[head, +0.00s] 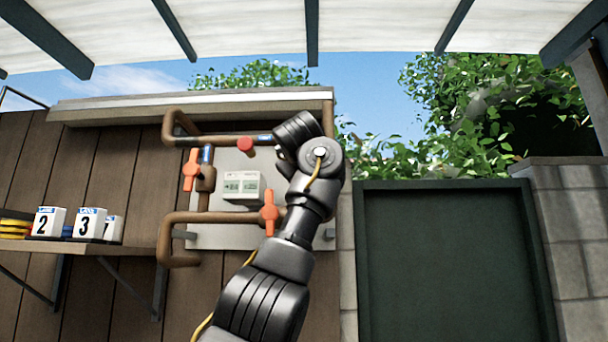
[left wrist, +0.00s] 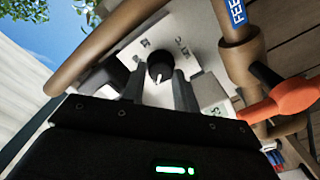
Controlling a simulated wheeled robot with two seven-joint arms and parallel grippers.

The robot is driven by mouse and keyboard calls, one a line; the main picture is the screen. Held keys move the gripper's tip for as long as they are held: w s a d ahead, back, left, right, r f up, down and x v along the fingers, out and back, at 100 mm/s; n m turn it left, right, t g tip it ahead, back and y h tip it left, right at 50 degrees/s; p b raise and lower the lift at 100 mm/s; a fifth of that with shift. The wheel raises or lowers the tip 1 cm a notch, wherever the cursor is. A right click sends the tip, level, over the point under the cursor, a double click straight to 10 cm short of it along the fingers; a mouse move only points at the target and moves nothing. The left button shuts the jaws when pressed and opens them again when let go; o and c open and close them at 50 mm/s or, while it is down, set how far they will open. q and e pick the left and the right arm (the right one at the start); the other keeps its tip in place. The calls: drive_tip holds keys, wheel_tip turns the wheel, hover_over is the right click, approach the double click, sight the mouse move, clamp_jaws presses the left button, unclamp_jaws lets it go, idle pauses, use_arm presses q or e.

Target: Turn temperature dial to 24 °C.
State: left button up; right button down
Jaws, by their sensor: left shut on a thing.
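The temperature dial (left wrist: 159,67) is a round black knob with a white pointer mark, on a pale panel (left wrist: 207,35) in the left wrist view. Small dark labels stand around it, one seemingly ending in °C (left wrist: 182,48), too blurred to read surely. My left gripper (left wrist: 158,88) is shut on the knob, one finger on each side. The white pointer points down toward the gripper in that view. In the head view my left arm reaches up to the panel (head: 210,236), and its wrist hides the dial and the fingers. My right gripper is not in view.
Brown pipes (head: 205,218) with orange valve handles (head: 269,212) run around the panel, close to my arm. A red knob (head: 245,144) and a small display box (head: 241,186) sit left of my wrist. A shelf (head: 90,247) with number cards is at left.

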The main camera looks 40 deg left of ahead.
use_arm(q)
drive_tip(key=shift+f+n+p, duration=0.1)
drive_tip(key=shift+n+p, duration=0.5)
drive_tip(key=shift+n, duration=4.2)
drive_tip(key=o, duration=0.9)
drive_tip(key=shift+o, duration=0.2)
drive_tip(key=shift+s+f, duration=0.1)
drive_tip(key=b+v, duration=0.5)
drive_tip(key=v, duration=0.5)
drive_tip(key=shift+s+d, duration=0.2)
drive_tip(key=shift+s, duration=0.05)
